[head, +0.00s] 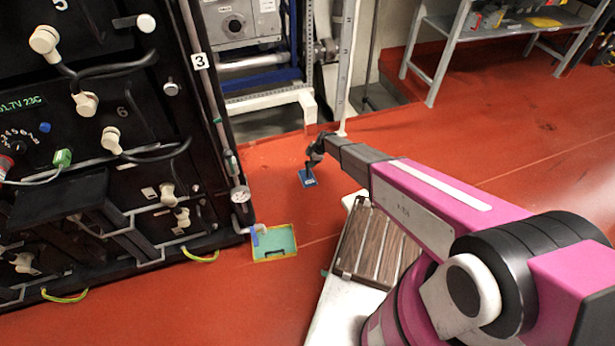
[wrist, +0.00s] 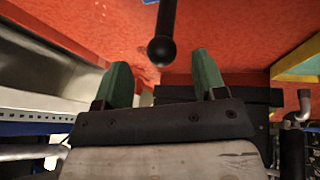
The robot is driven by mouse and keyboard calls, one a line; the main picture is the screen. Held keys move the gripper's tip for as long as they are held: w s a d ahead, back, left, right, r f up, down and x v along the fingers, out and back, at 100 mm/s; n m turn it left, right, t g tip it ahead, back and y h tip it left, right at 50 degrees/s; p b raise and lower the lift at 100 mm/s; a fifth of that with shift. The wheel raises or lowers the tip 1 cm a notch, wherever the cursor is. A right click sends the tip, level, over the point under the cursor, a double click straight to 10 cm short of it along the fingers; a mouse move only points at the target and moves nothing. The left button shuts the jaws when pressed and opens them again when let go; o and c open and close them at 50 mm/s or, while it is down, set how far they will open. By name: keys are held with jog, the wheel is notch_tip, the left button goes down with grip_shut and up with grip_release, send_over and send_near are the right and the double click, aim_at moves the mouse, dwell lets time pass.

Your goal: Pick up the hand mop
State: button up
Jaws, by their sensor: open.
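The hand mop stands on the red floor. Its blue base (head: 308,180) shows in the head view, just below the end of my arm. In the wrist view its black handle (wrist: 166,25) points toward me and ends in a round knob. A sliver of blue (wrist: 150,2) shows at the top edge. My gripper (wrist: 160,75) is open, with green fingers on either side of the knob's line. The knob appears at or just past the fingertips, and I see no contact. In the head view my gripper (head: 316,150) is small and dark and partly hides the handle.
A yellow-rimmed tray with a green inside (head: 274,257) lies on the floor by the black battery cabinet (head: 100,130). A white frame post (head: 346,70) stands behind my gripper. A metal shelf (head: 440,55) is at the back right. Red floor is clear between.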

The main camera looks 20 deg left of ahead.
aim_at(308, 162)
jog(key=x, duration=0.4)
jog(key=shift+s+d, duration=0.1)
grip_shut()
jog(key=shift+r, duration=0.1)
jog(key=r, duration=0.2)
jog(key=s+r, duration=0.1)
jog(key=r, duration=0.2)
jog(key=shift+s, duration=0.2)
jog(key=s+r, duration=0.6)
jog(key=s, duration=0.4)
jog(key=shift+s+a, duration=0.15)
jog(key=shift+a, duration=0.25)
jog(key=shift+f, duration=0.1)
